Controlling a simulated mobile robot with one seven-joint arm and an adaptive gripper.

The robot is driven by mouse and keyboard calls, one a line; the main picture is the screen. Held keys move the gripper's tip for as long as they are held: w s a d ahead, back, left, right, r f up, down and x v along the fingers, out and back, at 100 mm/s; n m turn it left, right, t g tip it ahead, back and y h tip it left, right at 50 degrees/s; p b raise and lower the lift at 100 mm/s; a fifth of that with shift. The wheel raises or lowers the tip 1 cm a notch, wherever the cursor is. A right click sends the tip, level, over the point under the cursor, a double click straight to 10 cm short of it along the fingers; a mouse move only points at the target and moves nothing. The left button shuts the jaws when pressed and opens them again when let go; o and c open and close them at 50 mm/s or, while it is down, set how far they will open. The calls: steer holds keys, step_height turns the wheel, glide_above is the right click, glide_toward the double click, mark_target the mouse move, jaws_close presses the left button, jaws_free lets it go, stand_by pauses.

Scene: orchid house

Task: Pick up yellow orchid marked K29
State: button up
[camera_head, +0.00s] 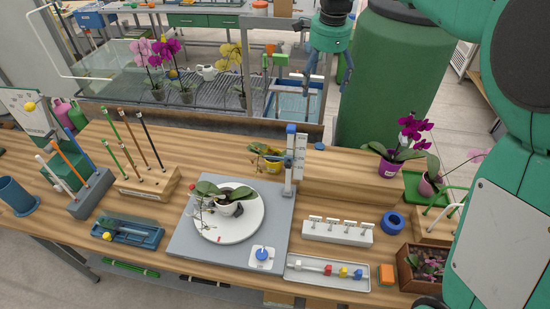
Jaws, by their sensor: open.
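A yellow orchid (232,54) stands upright in a dark pot in the long glass-sided tray behind the wooden bench. Its label is too small to read, so I cannot tell whether it says K29. My gripper (328,82) is at the top, right of the yellow orchid and apart from it. Its two fingers are spread and point down, with nothing seen between them.
Magenta orchids (170,48) and a pale pink one (140,47) stand left of the yellow orchid, near a white watering can (207,73). A green barrel (390,90) stands right of my gripper. The bench (335,190) holds a round white turntable (240,222) and a purple-potted orchid (388,168).

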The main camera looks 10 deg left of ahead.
steer(key=w+a+f+m+g+p, duration=0.1)
steer(key=w+a+f+m+p, duration=0.2)
steer(key=w+a+f, duration=0.35)
steer(key=m+p, duration=0.3)
glide_above(274, 150)
steer(key=s, duration=0.4)
step_height(274, 150, down, 27)
steer(key=shift+d+g, duration=0.3)
steer(key=shift+g, duration=0.1)
steer(key=shift+f, duration=0.15)
steer(key=shift+f, duration=4.2)
steer(key=shift+f, duration=2.6)
